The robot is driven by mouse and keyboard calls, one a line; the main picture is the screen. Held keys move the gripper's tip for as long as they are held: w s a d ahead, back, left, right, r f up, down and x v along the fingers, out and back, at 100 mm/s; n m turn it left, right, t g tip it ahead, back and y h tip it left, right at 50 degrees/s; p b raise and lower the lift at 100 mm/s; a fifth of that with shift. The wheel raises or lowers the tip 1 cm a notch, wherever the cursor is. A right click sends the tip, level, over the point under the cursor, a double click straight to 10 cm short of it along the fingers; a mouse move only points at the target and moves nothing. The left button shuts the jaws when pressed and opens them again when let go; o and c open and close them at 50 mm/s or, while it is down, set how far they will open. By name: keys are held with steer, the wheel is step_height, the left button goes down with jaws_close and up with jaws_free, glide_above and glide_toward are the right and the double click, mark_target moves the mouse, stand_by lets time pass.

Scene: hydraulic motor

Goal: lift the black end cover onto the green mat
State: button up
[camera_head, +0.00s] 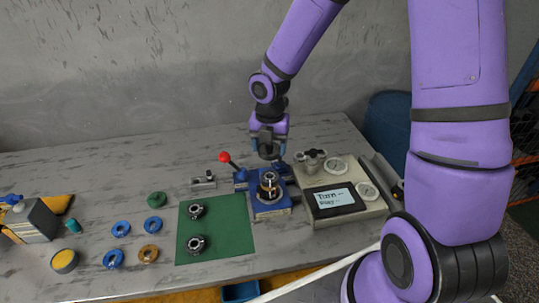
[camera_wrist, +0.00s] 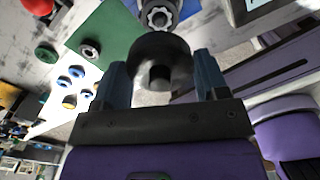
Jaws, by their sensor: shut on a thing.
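The black end cover (camera_wrist: 160,48) is a dark round part with a stub, held between the blue fingers of my gripper (camera_wrist: 160,75) in the wrist view. In the head view my gripper (camera_head: 268,148) hangs above the blue fixture (camera_head: 268,208), shut on the cover. The motor body (camera_head: 268,186) stands upright in the fixture, below and apart from the cover. Its toothed top (camera_wrist: 158,14) shows beyond the cover in the wrist view. The green mat (camera_head: 232,238) lies left of the fixture and also shows in the wrist view (camera_wrist: 103,38).
Two dark metal parts (camera_head: 196,244) sit on the mat's left side; its right side is bare. A red-knobbed lever (camera_head: 225,157) rises left of the fixture. A gauge panel with a screen (camera_head: 334,198) stands right. Several coloured rings (camera_head: 121,229) lie left of the mat.

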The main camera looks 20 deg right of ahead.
steer(key=shift+r, duration=0.35)
steer(key=shift+r, duration=0.65)
stand_by(0.4)
